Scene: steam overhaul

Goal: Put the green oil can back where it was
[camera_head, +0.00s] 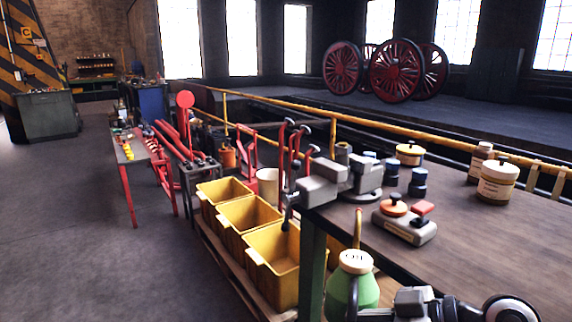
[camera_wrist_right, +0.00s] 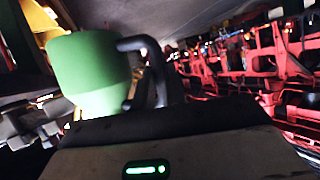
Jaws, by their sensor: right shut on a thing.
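The green oil can (camera_head: 341,298), with a cream top marked OIL and a thin brass spout, is at the bottom of the head view, beside the workbench's near edge. My right gripper (camera_head: 378,313) is at its right side. In the right wrist view the green can body (camera_wrist_right: 88,62) fills the upper left, and its black handle (camera_wrist_right: 132,44) runs down to my gripper, which is shut on it. The fingertips are mostly hidden. The can looks about upright in the head view; its base is out of frame. My left gripper is not in view.
The workbench (camera_head: 490,255) carries a grey vise (camera_head: 322,184), a grey block with orange and red parts (camera_head: 404,222), dark blue tins (camera_head: 418,182) and labelled jars (camera_head: 497,182). Yellow bins (camera_head: 272,255) stand on a low shelf to the left. The floor (camera_head: 90,240) at left is clear.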

